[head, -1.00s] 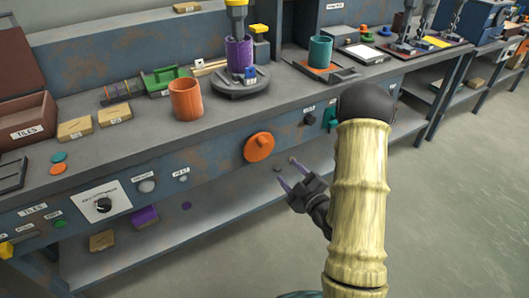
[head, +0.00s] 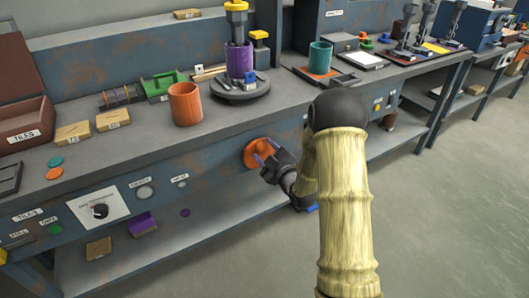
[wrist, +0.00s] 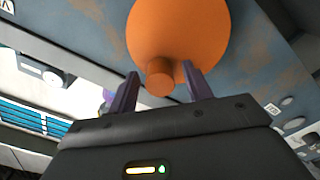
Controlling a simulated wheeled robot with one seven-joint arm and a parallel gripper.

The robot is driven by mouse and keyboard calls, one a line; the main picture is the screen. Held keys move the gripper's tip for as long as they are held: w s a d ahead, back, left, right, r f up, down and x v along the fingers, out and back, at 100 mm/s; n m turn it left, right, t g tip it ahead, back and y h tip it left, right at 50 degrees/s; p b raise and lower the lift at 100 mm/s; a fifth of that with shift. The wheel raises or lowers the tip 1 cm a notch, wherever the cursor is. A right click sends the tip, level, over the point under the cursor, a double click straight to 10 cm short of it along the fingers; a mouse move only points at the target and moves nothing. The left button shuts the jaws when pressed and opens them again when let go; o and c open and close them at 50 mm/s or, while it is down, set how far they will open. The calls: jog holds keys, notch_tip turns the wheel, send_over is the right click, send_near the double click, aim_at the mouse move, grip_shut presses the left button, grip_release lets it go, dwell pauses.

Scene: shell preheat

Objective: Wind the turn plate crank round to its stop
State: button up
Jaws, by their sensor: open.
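The orange crank disc (head: 254,152) is on the front panel of the bench. In the wrist view the crank disc (wrist: 180,28) fills the top middle, with a short round orange knob (wrist: 160,78) standing out from its lower part. My gripper (head: 265,154) is at the disc, its two purple fingers open. In the wrist view my gripper (wrist: 160,72) has one finger on each side of the knob; I cannot tell whether either touches it. The dark round turn plate (head: 240,92) sits on the bench top above, bearing a purple cup (head: 240,62).
An orange cup (head: 185,104) stands left of the turn plate and a teal cup (head: 320,57) right of it. A lower shelf (head: 150,255) runs under the bench. Open floor (head: 450,220) lies to the right.

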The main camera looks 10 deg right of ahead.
jog(key=shift+w, duration=0.1)
jog(key=c, duration=1)
jog(key=shift+m, duration=0.3)
jog(key=m, duration=0.1)
jog(key=d+m, duration=0.1)
jog(key=m, duration=0.1)
jog(key=shift+w+f, duration=0.1)
jog(key=shift+w, duration=0.05)
jog(key=d+f+m+p, duration=0.1)
jog(key=m, duration=0.3)
jog(key=d+f+m+p, duration=0.1)
jog(key=m, duration=0.4)
jog(key=f+m+p, duration=0.1)
jog(key=f+m, duration=0.1)
jog(key=m, duration=0.3)
jog(key=shift+w+d, duration=0.35)
jog(key=shift+d, duration=0.05)
jog(key=shift+f+m, duration=0.1)
jog(key=shift+m, duration=0.2)
